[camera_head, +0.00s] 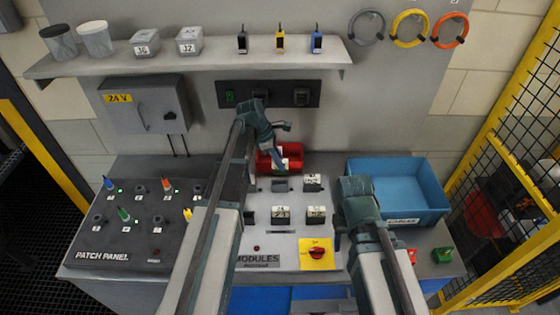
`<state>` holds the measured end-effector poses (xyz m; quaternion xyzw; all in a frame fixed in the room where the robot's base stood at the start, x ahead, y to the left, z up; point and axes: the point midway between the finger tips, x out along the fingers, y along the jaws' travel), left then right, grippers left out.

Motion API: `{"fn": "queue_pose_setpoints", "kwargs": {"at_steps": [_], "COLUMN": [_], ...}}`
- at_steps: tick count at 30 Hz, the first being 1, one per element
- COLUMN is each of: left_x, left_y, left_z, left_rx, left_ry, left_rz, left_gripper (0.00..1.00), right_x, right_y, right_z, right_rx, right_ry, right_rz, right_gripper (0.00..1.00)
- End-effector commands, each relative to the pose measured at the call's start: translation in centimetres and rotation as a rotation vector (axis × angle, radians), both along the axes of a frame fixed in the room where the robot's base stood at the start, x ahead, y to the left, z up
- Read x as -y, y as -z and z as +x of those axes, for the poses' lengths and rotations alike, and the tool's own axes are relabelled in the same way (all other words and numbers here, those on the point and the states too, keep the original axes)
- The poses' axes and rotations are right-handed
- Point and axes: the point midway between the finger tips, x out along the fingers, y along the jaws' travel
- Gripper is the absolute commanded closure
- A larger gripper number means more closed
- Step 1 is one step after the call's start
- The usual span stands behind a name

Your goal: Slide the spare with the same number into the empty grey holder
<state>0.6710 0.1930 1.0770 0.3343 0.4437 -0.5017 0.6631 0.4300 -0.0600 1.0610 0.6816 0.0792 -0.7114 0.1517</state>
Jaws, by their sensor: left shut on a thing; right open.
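My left gripper (279,163) reaches down at the red bin (296,160) behind the modules panel. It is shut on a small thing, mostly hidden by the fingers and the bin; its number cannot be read. White-topped numbered modules sit on the panel: one at the back right (312,182), one at the front left (281,214) and one at the front right (316,214). A grey holder (280,185) at the back left of these shows no white module. My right gripper (338,240) is open beside the panel's right side, its fingers partly hidden by my own arm.
A blue bin (437,192) stands right of the panel. The patch panel (103,255) with coloured plugs is at the left. A yellow plate with a red knob (317,253) lies at the front. A shelf (215,62) and a grey 24 V box (145,105) are behind.

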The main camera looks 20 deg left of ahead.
Motion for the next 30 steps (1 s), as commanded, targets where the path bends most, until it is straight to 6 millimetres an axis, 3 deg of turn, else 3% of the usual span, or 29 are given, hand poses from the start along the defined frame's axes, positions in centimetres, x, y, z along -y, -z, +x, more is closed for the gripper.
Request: {"fn": "queue_pose_setpoints", "kwargs": {"at_steps": [3,9,30], "left_x": [0.0,0.0,0.0], "left_y": [1.6,2.8,2.9], "left_z": [0.0,0.0,0.0], "left_rx": [0.000,0.000,0.000], "left_ry": [0.000,0.000,0.000], "left_rz": [0.000,0.000,0.000], "left_gripper": [1.00,1.00,1.00], "right_x": [0.0,0.0,0.0], "right_y": [1.6,2.8,2.9], "right_z": [0.0,0.0,0.0], "right_rx": [0.000,0.000,0.000], "right_ry": [-0.002,-0.004,-0.004], "right_rz": [-0.001,-0.001,-0.001], "right_gripper": [0.50,0.50,0.50]}}
